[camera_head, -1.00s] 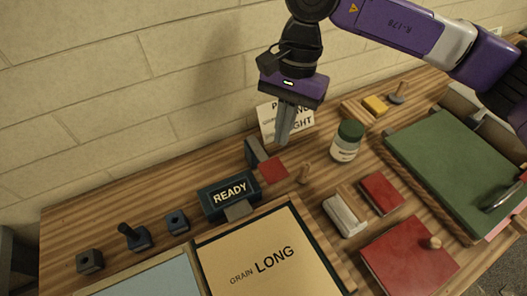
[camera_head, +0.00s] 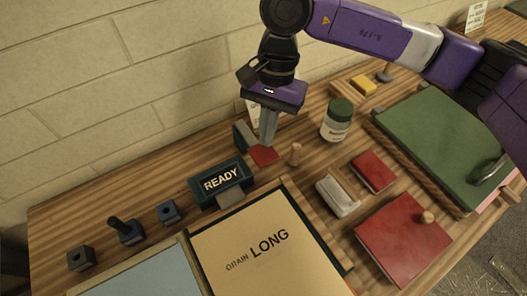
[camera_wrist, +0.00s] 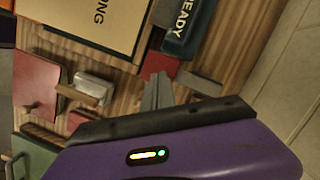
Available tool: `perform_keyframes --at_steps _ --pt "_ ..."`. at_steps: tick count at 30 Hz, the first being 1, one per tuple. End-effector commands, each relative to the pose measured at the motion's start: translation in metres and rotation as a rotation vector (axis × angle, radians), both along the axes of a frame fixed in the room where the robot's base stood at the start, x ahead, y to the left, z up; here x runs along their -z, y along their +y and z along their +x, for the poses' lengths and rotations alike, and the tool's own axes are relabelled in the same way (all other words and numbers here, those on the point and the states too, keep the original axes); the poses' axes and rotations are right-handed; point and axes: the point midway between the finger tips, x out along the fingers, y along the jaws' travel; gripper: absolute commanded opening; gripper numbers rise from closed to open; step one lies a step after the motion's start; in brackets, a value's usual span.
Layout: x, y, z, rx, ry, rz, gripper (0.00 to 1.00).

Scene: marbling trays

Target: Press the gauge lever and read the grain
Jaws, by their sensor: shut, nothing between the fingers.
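The gauge lever shows as a red plate (camera_head: 264,156) beside a dark upright block (camera_head: 243,138). It also shows in the wrist view (camera_wrist: 161,64). My gripper (camera_head: 267,143) is shut and empty, pointing down with its tips over the red plate. I cannot tell whether they touch it. A dark display (camera_head: 221,181) left of the lever reads "READY". It shows partly in the wrist view (camera_wrist: 188,22). A tan sheet (camera_head: 265,262) in front reads "GRAIN LONG".
A wooden peg (camera_head: 295,154) and a green-lidded jar (camera_head: 337,119) stand right of the lever. A white-and-wood block (camera_head: 338,197), red panels (camera_head: 402,240) and a green board (camera_head: 450,140) lie farther right. A brick wall (camera_head: 90,90) rises behind.

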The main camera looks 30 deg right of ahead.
Motion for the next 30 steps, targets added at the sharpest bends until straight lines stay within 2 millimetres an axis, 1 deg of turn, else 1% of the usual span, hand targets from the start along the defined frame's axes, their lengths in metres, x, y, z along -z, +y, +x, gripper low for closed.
perform_keyframes --at_steps 1,6,20,23,29,30 --pt "0.005 0.001 -0.001 0.0 0.002 0.001 0.0" --pt "0.013 0.003 -0.002 0.0 0.0 0.0 0.0" --pt "0.016 0.003 -0.002 0.0 0.0 0.0 0.0" --pt "0.023 0.003 -0.002 0.0 -0.001 -0.001 0.0" --pt "0.042 0.003 -0.002 0.0 0.0 -0.001 0.0" --pt "0.036 0.003 -0.002 0.0 -0.001 -0.001 0.0"
